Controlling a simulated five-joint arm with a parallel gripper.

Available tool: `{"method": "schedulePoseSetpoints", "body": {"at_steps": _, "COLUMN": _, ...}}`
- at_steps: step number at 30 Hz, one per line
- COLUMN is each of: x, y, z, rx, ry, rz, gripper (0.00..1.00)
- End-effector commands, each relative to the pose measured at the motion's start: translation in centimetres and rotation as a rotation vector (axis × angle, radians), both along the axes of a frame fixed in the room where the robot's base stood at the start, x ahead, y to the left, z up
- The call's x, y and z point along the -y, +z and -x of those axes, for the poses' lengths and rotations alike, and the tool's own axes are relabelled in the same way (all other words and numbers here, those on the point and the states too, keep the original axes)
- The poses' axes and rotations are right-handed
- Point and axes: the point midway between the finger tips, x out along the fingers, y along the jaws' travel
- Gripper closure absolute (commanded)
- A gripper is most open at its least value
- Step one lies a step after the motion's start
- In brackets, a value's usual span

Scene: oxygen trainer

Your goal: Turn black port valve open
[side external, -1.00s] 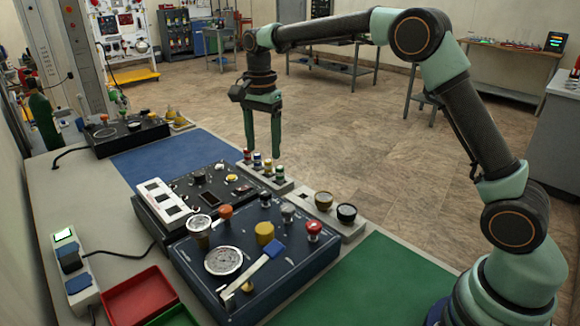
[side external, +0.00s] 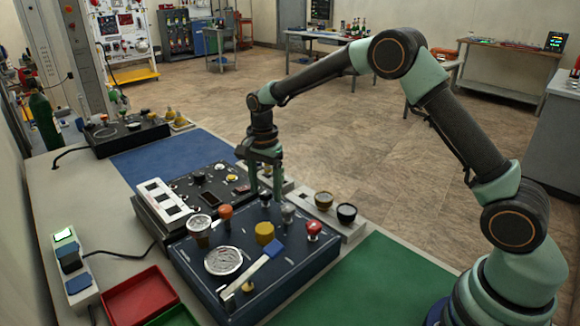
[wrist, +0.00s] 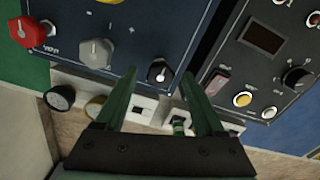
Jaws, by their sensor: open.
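The black port valve is a small black knob (side external: 265,198) with a pale mark, on the dark blue panel box (side external: 285,262) in the side view. In the wrist view the black knob (wrist: 158,73) sits between the two green fingertips, near the panel's edge. My gripper (side external: 265,194) points down with its fingers apart, one on each side of the knob as seen. In the wrist view my gripper (wrist: 160,74) is open and holds nothing. I cannot tell whether the fingertips are level with the knob or above it.
A grey knob (wrist: 96,52) and a red knob (wrist: 27,31) stand in a row beside the black one. An orange knob (side external: 225,212) and a yellow knob (side external: 264,233) are on the same box. A second black panel (side external: 208,192) adjoins it. The green mat (side external: 375,285) is clear.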

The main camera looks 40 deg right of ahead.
Motion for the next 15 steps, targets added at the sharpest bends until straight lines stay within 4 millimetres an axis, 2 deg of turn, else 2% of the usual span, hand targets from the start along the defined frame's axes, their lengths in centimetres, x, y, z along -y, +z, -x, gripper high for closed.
{"method": "schedulePoseSetpoints", "body": {"at_steps": 4, "x": 0.00, "y": 0.00, "z": 0.01, "rx": 0.000, "ry": 0.000, "rz": 0.000, "gripper": 0.29}}
{"method": "schedulePoseSetpoints", "body": {"at_steps": 5, "x": 0.00, "y": 0.00, "z": 0.00, "rx": 0.000, "ry": 0.000, "rz": 0.000, "gripper": 0.33}}
{"method": "schedulePoseSetpoints", "body": {"at_steps": 6, "x": 0.00, "y": 0.01, "z": 0.00, "rx": 0.000, "ry": 0.000, "rz": 0.000, "gripper": 0.48}}
{"method": "schedulePoseSetpoints", "body": {"at_steps": 10, "x": 0.00, "y": 0.02, "z": 0.01, "rx": 0.000, "ry": 0.000, "rz": 0.000, "gripper": 0.98}}
{"method": "schedulePoseSetpoints", "body": {"at_steps": 15, "x": 0.01, "y": 0.04, "z": 0.02, "rx": -0.001, "ry": 0.003, "rz": 0.000, "gripper": 1.00}}
